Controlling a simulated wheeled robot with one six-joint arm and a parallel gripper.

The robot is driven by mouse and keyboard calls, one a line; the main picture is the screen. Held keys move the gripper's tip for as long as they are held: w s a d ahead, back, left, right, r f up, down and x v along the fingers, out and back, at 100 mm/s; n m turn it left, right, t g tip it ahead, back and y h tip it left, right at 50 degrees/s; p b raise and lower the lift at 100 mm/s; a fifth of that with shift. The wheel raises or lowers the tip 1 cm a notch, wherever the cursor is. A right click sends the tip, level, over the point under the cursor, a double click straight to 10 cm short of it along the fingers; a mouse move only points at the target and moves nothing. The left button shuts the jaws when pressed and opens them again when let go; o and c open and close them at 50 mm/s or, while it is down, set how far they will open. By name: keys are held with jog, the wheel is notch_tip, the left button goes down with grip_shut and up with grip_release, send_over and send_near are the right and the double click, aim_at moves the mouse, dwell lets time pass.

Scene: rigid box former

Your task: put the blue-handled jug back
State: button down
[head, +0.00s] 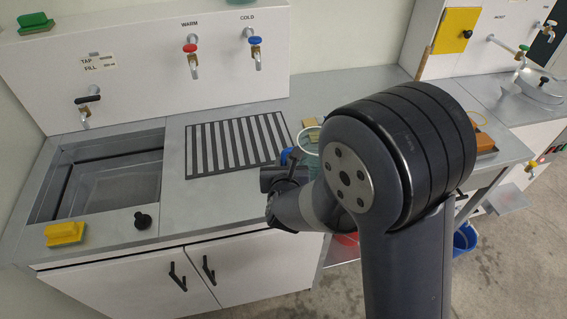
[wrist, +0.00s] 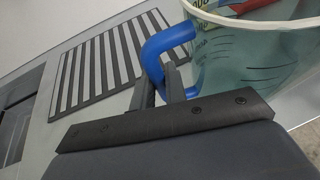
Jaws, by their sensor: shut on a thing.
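The jug is clear and greenish, with a pale rim and a blue handle. In the wrist view the jug (wrist: 245,58) fills the upper right, with its blue handle (wrist: 156,48) on its left side. My gripper (wrist: 160,84) is shut on this handle. In the head view the jug (head: 310,161) is mostly hidden behind my arm, and part of its blue handle (head: 285,156) shows beside my gripper (head: 286,169). I cannot tell whether the jug touches the counter.
A striped drain rack (head: 236,144) lies left of the jug, empty. A sink (head: 110,182) is further left, with a yellow sponge (head: 66,233) on its front edge. Warm (head: 190,48) and cold (head: 255,42) taps stick out of the back panel. A blue bucket (head: 464,239) stands below right.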

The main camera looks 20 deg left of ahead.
jog(key=shift+f+b, duration=0.15)
jog(key=shift+b, duration=0.15)
jog(key=c, duration=1.4)
grip_release()
jog(key=shift+c, duration=0.2)
jog(key=shift+r, duration=0.2)
jog(key=shift+s+r+p, duration=0.1)
jog(key=shift+s+p, duration=0.1)
jog(key=shift+p, duration=0.1)
jog(key=b+v, duration=0.1)
jog(key=v, duration=1)
jog(key=shift+s+d, duration=0.25)
jog(key=shift+r, duration=0.1)
